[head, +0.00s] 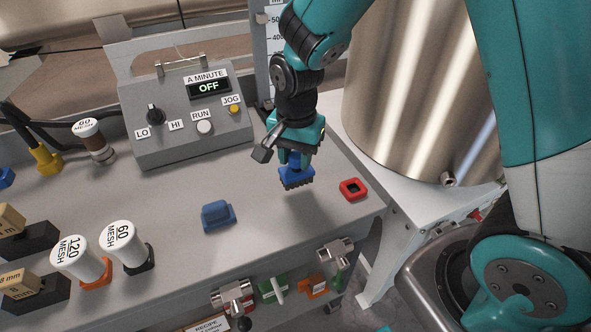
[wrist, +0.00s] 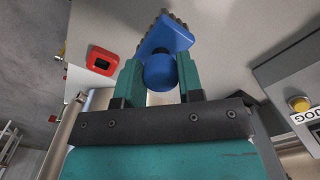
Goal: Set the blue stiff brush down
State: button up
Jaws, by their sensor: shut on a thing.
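The blue stiff brush (head: 296,176) has a blue body and dark bristles that point down. It is in the air above the right part of the grey bench top (head: 262,212). My gripper (head: 294,158) is shut on its top. In the wrist view the brush (wrist: 170,38) shows its round blue knob between the two teal fingers of my gripper (wrist: 160,80), with bristle tips at the far edge. A blue block-like holder (head: 217,215) sits on the bench to the left of the brush and lower in the picture. The gap under the bristles is hard to judge.
A red square holder (head: 353,189) lies near the bench's right edge. The control box (head: 188,115) reading OFF stands behind. White-capped mesh jars (head: 128,245) stand at the left. A steel tank (head: 420,90) stands right. Bench between blue and red holders is clear.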

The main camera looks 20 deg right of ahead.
aim_at(296, 171)
jog(key=shift+f, duration=2.05)
jog(key=shift+f, duration=0.1)
jog(key=o, duration=1)
jog(key=shift+o, duration=0.2)
notch_tip(296, 171, up, 12)
jog(key=shift+f, duration=0.2)
jog(key=shift+r, duration=0.35)
jog(key=s+a+r+n+y, duration=0.2)
jog(key=s+r+n, duration=0.2)
jog(key=s+n, duration=0.4)
jog(key=s+a+r+n+y, duration=0.2)
jog(key=s+r+n, duration=0.2)
jog(key=s+n, duration=0.4)
jog(key=shift+s+a, duration=0.2)
jog(key=shift+s, duration=0.95)
